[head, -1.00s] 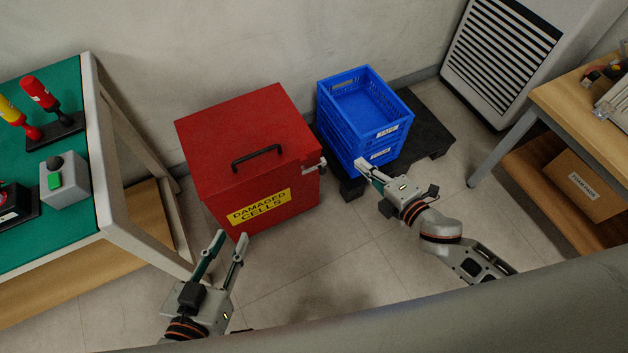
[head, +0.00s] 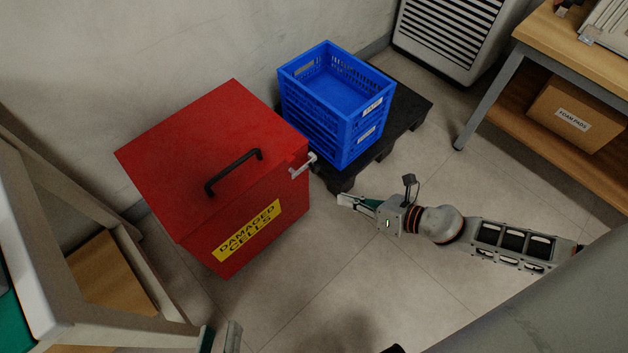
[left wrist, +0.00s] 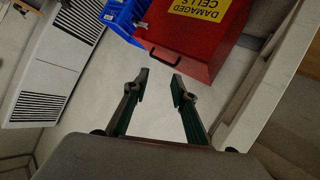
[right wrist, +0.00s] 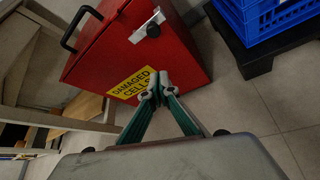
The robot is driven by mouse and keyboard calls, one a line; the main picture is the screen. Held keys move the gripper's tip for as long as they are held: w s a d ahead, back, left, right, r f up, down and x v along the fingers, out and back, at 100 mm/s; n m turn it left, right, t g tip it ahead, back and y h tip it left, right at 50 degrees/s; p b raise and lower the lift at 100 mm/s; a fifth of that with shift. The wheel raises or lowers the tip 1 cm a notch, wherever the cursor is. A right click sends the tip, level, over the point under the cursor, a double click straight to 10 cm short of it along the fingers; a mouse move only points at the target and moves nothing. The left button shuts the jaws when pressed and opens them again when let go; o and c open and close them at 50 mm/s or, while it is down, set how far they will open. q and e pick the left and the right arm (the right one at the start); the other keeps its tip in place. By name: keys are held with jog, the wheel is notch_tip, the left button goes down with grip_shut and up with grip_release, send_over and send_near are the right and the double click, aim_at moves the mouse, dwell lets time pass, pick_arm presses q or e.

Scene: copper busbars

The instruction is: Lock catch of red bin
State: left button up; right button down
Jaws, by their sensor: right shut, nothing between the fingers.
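The red bin (head: 205,130) with its black handle (head: 233,172) stands on the floor with its lid down. Its metal catch (head: 302,166) sits near the lid edge on the right side and sticks outward. My right gripper (head: 342,200) is shut and empty, to the right of and apart from the catch. My left gripper (head: 220,338) shows only its fingertips at the bottom edge; in the left wrist view (left wrist: 160,88) it is open and empty.
Blue crates (head: 335,95) stand on a black pallet (head: 405,115) just right of the bin. A table frame (head: 110,240) stands close on the left. A wooden bench with a cardboard box (head: 575,115) is at the right. The floor before the bin is clear.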

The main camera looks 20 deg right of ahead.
pick_arm(q)
jog(key=shift+r, duration=0.1)
